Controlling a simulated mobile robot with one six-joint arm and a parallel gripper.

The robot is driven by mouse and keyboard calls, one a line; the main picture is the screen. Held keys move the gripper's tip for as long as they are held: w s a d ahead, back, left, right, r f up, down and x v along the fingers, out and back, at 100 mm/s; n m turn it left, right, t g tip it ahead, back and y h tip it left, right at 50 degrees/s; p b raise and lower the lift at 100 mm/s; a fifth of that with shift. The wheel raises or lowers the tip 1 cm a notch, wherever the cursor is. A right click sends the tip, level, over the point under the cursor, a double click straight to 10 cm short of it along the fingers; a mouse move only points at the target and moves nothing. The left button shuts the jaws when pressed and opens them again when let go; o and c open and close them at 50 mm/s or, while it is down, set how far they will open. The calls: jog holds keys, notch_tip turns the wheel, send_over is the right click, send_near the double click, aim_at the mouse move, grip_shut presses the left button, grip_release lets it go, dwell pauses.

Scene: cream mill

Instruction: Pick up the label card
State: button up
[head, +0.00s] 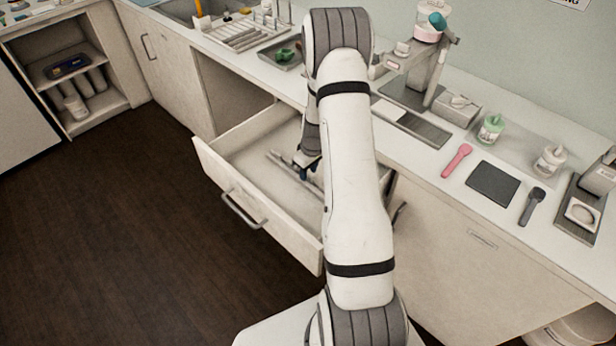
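My gripper (308,170) is a small dark shape low inside the open drawer (232,152), partly hidden behind my own arm. I cannot see whether its fingers are open or shut, or whether they hold anything. Long thin grey items (283,166) lie on the drawer floor beside and below the gripper. I cannot make out a label card for certain. A flat white rectangle (390,109) lies on the counter just right of my arm, and I cannot tell if it is a card. My arm hides the right part of the drawer.
The counter holds a mill-like machine (424,62), a green-lidded jar (490,128), a pink spoon (457,160), a dark square mat (492,184), a black scoop (531,206) and a scale (582,213). The drawer front (250,207) juts over clear dark floor (120,240).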

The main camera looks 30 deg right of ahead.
jog(key=shift+w+f, duration=0.1)
jog(key=shift+f, duration=0.9)
grip_shut()
